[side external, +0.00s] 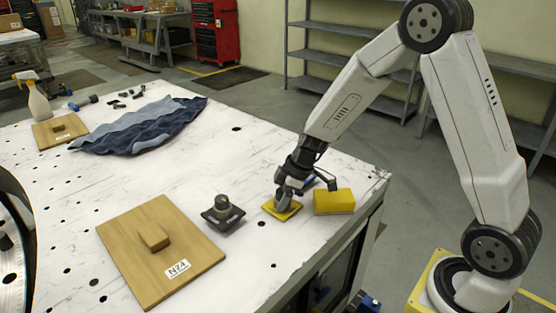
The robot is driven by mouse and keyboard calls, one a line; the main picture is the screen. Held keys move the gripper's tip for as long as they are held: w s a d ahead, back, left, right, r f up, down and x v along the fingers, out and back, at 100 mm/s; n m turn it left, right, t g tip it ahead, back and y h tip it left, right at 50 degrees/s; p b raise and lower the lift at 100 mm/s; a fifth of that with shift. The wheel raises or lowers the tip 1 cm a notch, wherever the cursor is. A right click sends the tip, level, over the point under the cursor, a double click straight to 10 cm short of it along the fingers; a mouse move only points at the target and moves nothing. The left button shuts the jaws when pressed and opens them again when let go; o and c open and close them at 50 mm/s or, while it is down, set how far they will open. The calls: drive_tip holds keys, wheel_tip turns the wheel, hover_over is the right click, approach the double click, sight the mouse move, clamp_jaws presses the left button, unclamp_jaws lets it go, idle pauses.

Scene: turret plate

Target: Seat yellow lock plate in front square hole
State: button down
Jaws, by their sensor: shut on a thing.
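The yellow lock plate (269,208) is a small flat square on the white table, near the right edge. My gripper (284,202) points down over it, its fingers shut on the middle part of the plate, which they mostly hide. The plate looks at or just above the table top; I cannot tell whether it touches. A round metal part with holes (12,262), perhaps the turret plate, is cut off at the left edge. No square hole can be made out.
A dark knobbed plate (222,217) stands left. A wooden board labelled N24 (150,275) lies front left. Farther back are a blue cloth (140,128), another board (45,137) and a spray bottle (38,105).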

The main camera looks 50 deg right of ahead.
unclamp_jaws()
drive_tip(key=shift+r, duration=0.15)
idle(0.4)
drive_tip(key=shift+r, duration=3.35)
